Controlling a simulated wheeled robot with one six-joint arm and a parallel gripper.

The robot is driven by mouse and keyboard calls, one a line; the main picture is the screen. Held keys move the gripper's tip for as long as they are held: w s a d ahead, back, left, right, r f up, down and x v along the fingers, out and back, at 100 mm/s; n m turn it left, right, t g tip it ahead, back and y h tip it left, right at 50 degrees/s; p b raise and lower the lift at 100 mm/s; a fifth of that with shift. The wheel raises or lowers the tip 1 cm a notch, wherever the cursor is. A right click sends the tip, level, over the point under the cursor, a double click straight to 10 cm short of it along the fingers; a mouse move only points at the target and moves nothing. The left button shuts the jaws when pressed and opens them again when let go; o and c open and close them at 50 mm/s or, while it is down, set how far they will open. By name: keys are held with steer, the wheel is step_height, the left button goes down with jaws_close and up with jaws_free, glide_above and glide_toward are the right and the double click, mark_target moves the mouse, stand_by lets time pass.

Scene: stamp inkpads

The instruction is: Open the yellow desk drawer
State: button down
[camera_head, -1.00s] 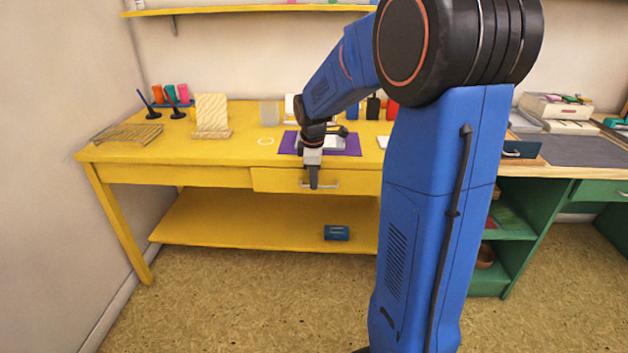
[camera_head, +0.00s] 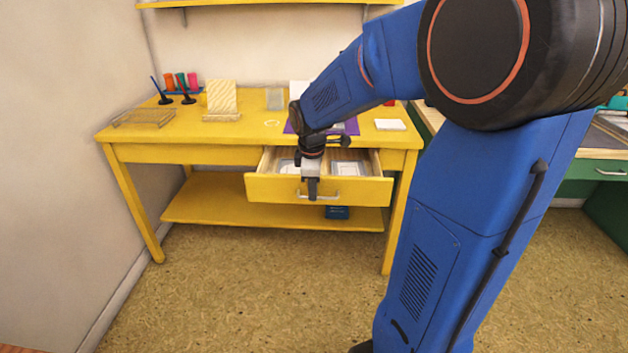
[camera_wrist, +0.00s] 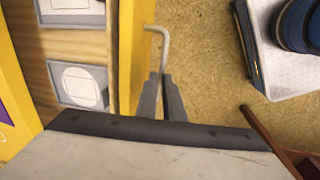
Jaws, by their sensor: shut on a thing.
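The yellow drawer (camera_head: 352,190) of the yellow desk (camera_head: 400,146) stands pulled out, with its open top and pale wooden inside showing. My gripper (camera_head: 312,190) is at the drawer front, shut on the metal handle (camera_head: 330,196). In the wrist view the gripper fingers (camera_wrist: 163,98) close around the handle bar (camera_wrist: 160,42). The drawer front (camera_wrist: 134,45) is just left of them. My gripper and arm hide part of the drawer's inside.
A purple mat (camera_head: 350,126), a white pad (camera_head: 390,124), a wire rack (camera_head: 144,118) and a striped board (camera_head: 222,98) are on the desk top. A blue box (camera_head: 337,212) sits on the lower shelf. The floor in front is clear.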

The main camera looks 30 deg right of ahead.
steer(key=s+a, duration=0.3)
steer(key=s, duration=0.2)
steer(key=shift+s+a, duration=0.3)
steer(key=shift+a, duration=0.1)
steer(key=c, duration=1.9)
jaws_free()
steer(key=shift+r, duration=0.1)
step_height(320, 180, up, 17)
steer(key=s+a, duration=0.2)
steer(key=shift+s, duration=0.3)
steer(key=s+a+f+m+t, duration=0.1)
steer(key=s+a+f+m, duration=0.1)
steer(key=s+f+m, duration=0.3)
steer(key=s+a+f+m+t+y, duration=0.1)
steer(key=s+f+m+t, duration=0.1)
steer(key=s+f+m, duration=0.4)
steer(key=s, duration=0.5)
steer(key=shift+a+f, duration=0.25)
steer(key=shift+a, duration=0.1)
